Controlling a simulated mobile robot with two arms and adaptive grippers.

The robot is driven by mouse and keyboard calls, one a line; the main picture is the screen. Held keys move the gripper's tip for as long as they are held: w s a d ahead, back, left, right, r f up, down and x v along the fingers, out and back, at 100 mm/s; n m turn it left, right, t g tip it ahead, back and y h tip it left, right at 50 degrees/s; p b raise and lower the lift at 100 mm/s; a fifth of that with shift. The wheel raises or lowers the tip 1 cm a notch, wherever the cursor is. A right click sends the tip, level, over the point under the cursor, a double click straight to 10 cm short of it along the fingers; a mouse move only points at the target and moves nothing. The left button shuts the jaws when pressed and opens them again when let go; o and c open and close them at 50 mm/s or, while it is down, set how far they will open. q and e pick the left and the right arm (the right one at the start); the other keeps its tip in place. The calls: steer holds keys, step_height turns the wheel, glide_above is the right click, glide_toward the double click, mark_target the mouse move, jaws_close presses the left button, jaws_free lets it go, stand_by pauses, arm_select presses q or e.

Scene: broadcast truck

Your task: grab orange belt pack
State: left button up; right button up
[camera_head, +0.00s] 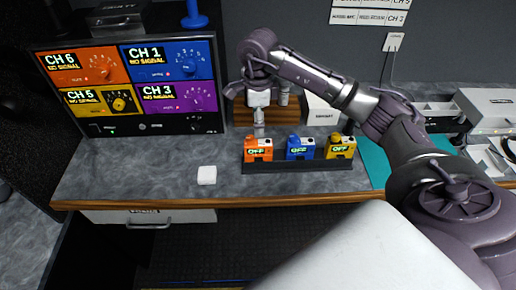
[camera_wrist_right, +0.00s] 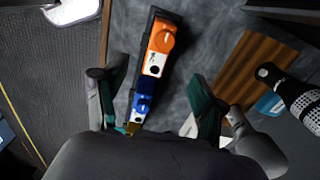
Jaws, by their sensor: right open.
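The orange belt pack (camera_head: 258,150) stands at the left end of a black holder strip (camera_head: 300,167) on the grey counter, its display lit. In the right wrist view the orange belt pack (camera_wrist_right: 160,42) lies at the far end of the row, beyond the fingertips. My right gripper (camera_head: 259,122) points down just above and behind the orange pack. In the wrist view my right gripper (camera_wrist_right: 148,82) is open and empty, its fingers on either side of the row. My left gripper is in neither view.
A blue belt pack (camera_head: 300,147) and a yellow belt pack (camera_head: 340,148) stand right of the orange one. A small white block (camera_head: 206,175) lies on clear counter to the left. A wooden stand (camera_wrist_right: 258,75) with a microphone (camera_wrist_right: 296,98) is close behind the row. Monitors (camera_head: 130,85) stand left.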

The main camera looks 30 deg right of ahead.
mark_target(258, 142)
step_height(258, 142, down, 4)
steer(key=shift+r+p, duration=0.15)
steer(key=shift+p, duration=0.2)
steer(key=shift+f+p, duration=0.45)
step_height(258, 142, down, 4)
steer(key=shift+r+p, duration=0.15)
steer(key=shift+p, duration=0.8)
steer(key=shift+f, duration=0.45)
steer(key=shift+c, duration=0.3)
jaws_close()
